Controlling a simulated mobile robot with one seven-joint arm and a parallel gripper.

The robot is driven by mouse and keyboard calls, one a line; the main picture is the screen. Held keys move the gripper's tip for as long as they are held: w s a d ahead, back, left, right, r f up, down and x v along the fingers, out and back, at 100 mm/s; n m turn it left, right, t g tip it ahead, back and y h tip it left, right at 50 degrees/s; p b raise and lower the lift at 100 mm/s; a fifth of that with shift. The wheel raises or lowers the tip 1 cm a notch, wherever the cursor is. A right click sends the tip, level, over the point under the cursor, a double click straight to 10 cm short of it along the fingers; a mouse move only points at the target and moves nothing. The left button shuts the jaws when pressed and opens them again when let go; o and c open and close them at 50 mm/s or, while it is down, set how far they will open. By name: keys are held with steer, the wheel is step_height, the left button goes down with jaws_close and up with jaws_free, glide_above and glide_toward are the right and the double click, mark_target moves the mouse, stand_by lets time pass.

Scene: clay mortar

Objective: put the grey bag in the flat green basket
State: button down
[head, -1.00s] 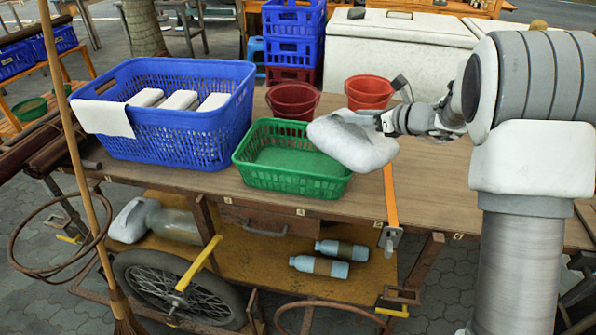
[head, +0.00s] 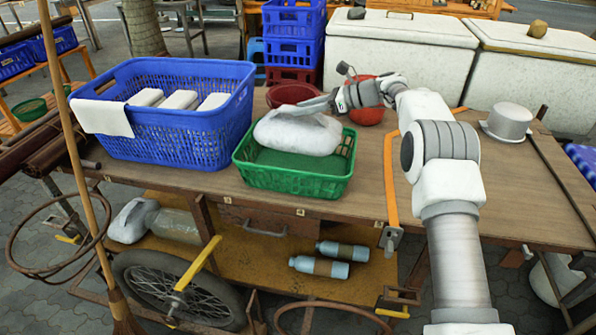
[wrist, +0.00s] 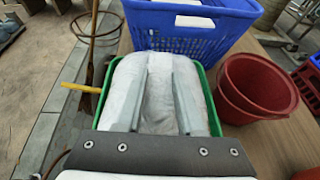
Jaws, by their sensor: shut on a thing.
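The grey bag (head: 298,133) is a pale, lumpy sack. My gripper (head: 325,103) is shut on it from the upper right. In the head view the bag is over the flat green basket (head: 295,184), toward its back left part, and hides some of the rim. I cannot tell whether it touches the basket floor. In the wrist view the bag (wrist: 158,88) lies between my two fingers (wrist: 168,95), with the green basket's rim (wrist: 205,85) showing around it.
A tall blue basket (head: 190,135) with white packages stands close on the left. The table's right part is mostly clear.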

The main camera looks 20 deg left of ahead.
steer(key=shift+w+a+f, duration=0.25)
steer(key=shift+a+f, duration=0.05)
steer(key=shift+w+f+n+g, duration=0.25)
steer(key=shift+f+n+g, duration=0.05)
steer(key=shift+f, duration=0.05)
step_height(320, 180, down, 10)
steer(key=b, duration=0.3)
steer(key=shift+f, duration=0.1)
steer(key=c, duration=1)
jaws_free()
steer(key=shift+f, duration=0.2)
steer(key=o, duration=0.5)
